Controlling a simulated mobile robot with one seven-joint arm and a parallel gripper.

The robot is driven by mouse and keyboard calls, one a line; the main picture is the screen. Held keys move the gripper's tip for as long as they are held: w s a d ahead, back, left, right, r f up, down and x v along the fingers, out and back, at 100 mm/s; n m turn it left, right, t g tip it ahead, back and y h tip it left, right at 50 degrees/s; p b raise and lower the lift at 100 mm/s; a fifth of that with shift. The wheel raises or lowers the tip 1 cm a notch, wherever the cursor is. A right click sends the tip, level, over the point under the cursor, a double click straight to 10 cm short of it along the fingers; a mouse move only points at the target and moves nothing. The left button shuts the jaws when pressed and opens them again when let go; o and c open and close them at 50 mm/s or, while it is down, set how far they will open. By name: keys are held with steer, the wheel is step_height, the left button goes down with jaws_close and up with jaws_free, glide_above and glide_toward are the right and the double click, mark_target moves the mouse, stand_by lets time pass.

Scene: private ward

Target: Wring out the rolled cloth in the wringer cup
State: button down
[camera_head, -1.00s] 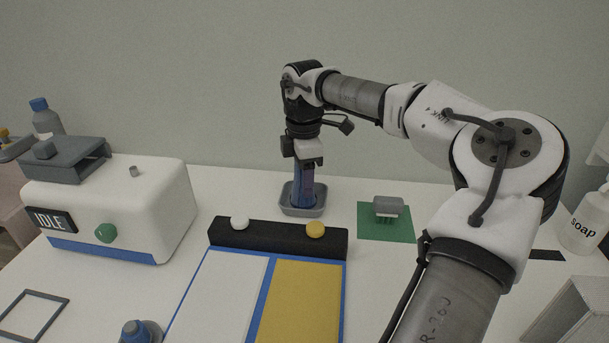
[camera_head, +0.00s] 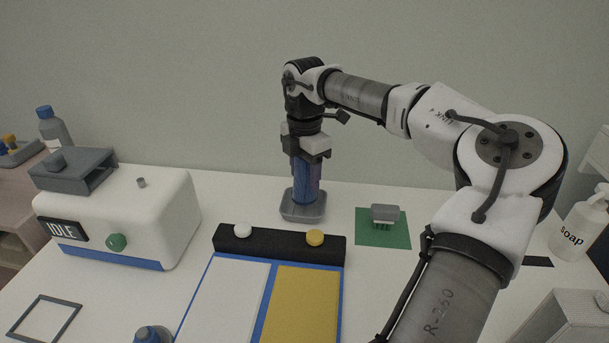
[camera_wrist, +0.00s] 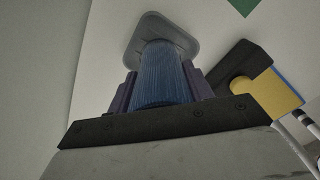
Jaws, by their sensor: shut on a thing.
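The rolled cloth is a blue, ribbed upright roll (camera_head: 300,180), and it also shows in the wrist view (camera_wrist: 160,80). Its lower end meets the grey wringer cup (camera_head: 302,213), whose rim shows in the wrist view (camera_wrist: 135,50). How deep the roll sits in the cup is hidden. My gripper (camera_head: 307,172) points down over the cup and is shut on the roll. In the wrist view its purple-grey fingers (camera_wrist: 160,90) press on both sides of the roll.
A black block (camera_head: 278,243) with a white and a yellow knob stands in front of the cup, with white and yellow panels before it. A brush (camera_head: 385,215) stands on a green mat (camera_head: 400,238) at right. A white machine (camera_head: 130,215) reading IDLE is at left.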

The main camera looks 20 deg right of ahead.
steer(key=shift+r, duration=1)
steer(key=shift+p, duration=0.3)
step_height(320, 180, up, 2)
steer(key=shift+p, duration=0.7)
steer(key=shift+a, duration=0.1)
steer(key=shift+f, duration=0.1)
